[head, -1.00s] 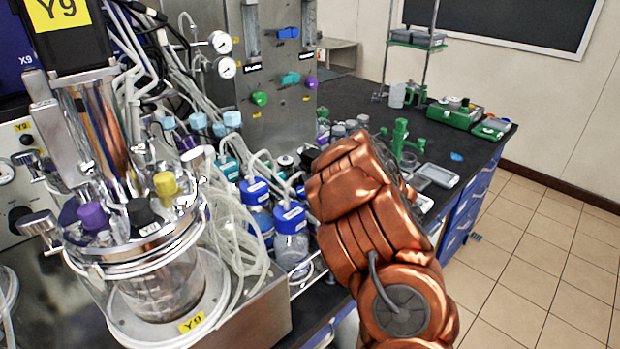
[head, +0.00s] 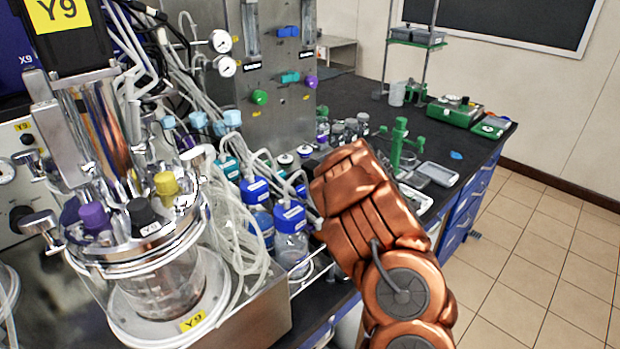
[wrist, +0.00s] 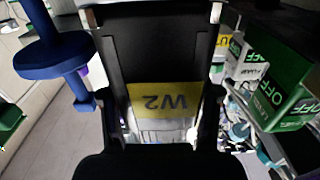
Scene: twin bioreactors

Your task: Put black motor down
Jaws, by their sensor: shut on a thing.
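A black motor (wrist: 153,60) with a yellow W2 label fills the middle of the wrist view. My gripper (wrist: 152,22) is shut on it, with a finger along each side. In the head view my copper-coloured arm hides the gripper and the held motor. Another black motor (head: 90,52), labelled Y9, sits on top of the glass reactor at the left. What lies directly under the held motor is hidden.
The glass reactor (head: 160,285) and its tubing stand at the left. Blue-capped bottles (head: 290,240) stand beside my arm. A green stand (head: 398,145) and a tray (head: 437,174) are on the black bench (head: 360,95). Bare bench shows farther back.

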